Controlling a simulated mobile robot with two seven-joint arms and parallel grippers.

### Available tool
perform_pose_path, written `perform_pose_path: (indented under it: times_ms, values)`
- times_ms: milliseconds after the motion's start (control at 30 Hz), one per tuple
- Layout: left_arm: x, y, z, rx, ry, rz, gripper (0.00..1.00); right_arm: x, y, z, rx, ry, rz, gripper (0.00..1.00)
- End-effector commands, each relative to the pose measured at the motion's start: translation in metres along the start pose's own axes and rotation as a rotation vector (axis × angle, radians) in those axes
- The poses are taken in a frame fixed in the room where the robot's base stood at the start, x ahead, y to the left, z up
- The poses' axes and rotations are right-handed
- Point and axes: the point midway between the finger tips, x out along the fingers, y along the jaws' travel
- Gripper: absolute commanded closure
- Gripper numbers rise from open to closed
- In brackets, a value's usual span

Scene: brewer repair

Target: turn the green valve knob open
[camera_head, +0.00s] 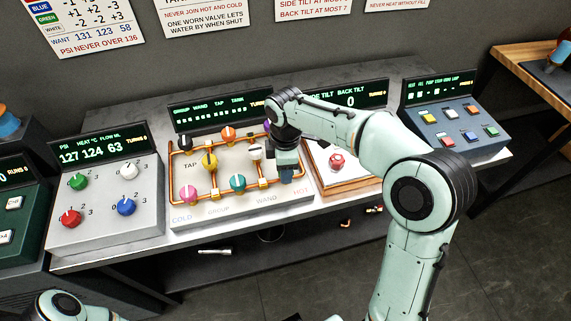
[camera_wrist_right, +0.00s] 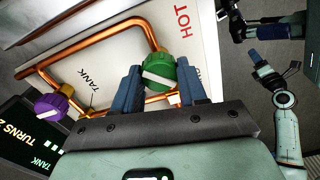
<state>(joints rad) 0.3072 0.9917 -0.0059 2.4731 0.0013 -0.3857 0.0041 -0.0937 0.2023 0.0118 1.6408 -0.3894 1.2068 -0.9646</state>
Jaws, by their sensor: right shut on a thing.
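The green valve knob (camera_wrist_right: 160,72), with a white pointer bar, sits on the copper pipe of the valve board (camera_head: 235,204), near the word HOT. In the right wrist view it stands between the two blue fingers of my right gripper (camera_wrist_right: 167,88), which is shut on it. The pointer bar lies at a slant there. In the head view my right gripper (camera_head: 287,172) is at the right end of the board and hides the green valve knob. Part of my left arm (camera_head: 60,305) shows at the lower left; its gripper jaws cannot be made out clearly.
The board also has an orange knob (camera_head: 228,134), yellow knob (camera_head: 209,160), pink knob (camera_head: 188,194), teal knob (camera_head: 237,183) and white knob (camera_head: 255,152). A dial panel (camera_head: 105,215) stands left, a red-knob panel (camera_head: 345,170) and button panel (camera_head: 455,130) right.

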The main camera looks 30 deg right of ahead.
Motion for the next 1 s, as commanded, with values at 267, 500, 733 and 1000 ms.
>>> perform_pose_path:
  times_ms: [267, 500, 733, 1000]
  values:
    - [-0.008, 0.004, -0.003, 0.002, 0.005, 0.002, 0.57, -0.001, 0.001, -0.001, 0.262, 0.001, 0.002, 0.89]
    - [-0.012, 0.006, -0.004, 0.003, 0.007, 0.003, 0.57, -0.001, 0.001, 0.0, 0.483, 0.0, 0.002, 0.89]
    - [-0.014, 0.007, -0.005, 0.003, 0.009, 0.003, 0.57, -0.001, 0.001, 0.0, 0.655, 0.001, 0.002, 0.89]
    - [-0.015, 0.007, -0.006, 0.003, 0.01, 0.003, 0.57, -0.001, 0.001, 0.0, 0.781, 0.001, 0.002, 0.89]
